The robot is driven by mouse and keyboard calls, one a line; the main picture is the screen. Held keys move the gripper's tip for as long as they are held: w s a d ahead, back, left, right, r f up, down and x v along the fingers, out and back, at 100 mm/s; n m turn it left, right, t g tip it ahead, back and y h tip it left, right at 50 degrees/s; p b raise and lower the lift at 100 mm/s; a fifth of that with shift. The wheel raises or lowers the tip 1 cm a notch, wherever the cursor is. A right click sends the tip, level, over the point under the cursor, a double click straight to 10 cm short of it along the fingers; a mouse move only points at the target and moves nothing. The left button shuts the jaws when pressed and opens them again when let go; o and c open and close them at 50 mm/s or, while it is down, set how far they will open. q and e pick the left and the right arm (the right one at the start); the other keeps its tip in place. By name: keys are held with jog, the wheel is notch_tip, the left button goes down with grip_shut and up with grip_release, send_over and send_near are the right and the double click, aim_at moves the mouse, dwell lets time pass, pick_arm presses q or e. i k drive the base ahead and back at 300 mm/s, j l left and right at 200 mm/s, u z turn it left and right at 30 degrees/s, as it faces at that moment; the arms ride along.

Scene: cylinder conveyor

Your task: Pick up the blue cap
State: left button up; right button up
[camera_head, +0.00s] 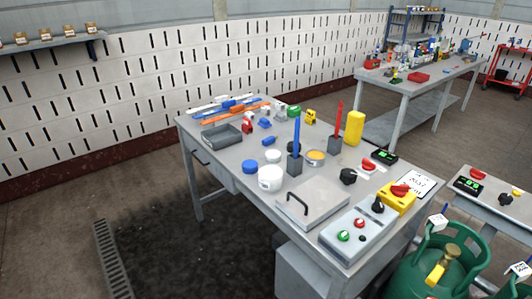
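The blue cap (250,166) is a round, flat blue disc lying on the grey worktable (215,161), near its front left edge. It sits just left of and behind a white round container (270,179), and the two look close together. A small white cup-like piece (273,156) stands behind and to the right of the blue cap. The top of the cap is in plain view with nothing over it. Neither of my grippers shows in this view.
A dark holder (294,166) with a tall blue stick (297,133) stands right of the cap. A second holder has a red stick (338,118). A metal plate with a handle (322,203) lies in front. A grey tray (222,136) lies behind. The table left of the cap is clear.

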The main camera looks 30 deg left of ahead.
aim_at(248, 167)
jog(key=i+j+z, duration=0.1)
jog(key=j, duration=0.5)
jog(key=i+j+z, duration=0.1)
jog(key=j, duration=0.45)
jog(key=i+j+z, duration=0.1)
jog(key=j, duration=0.55)
jog(key=i+j+z, duration=0.1)
jog(key=j, duration=0.5)
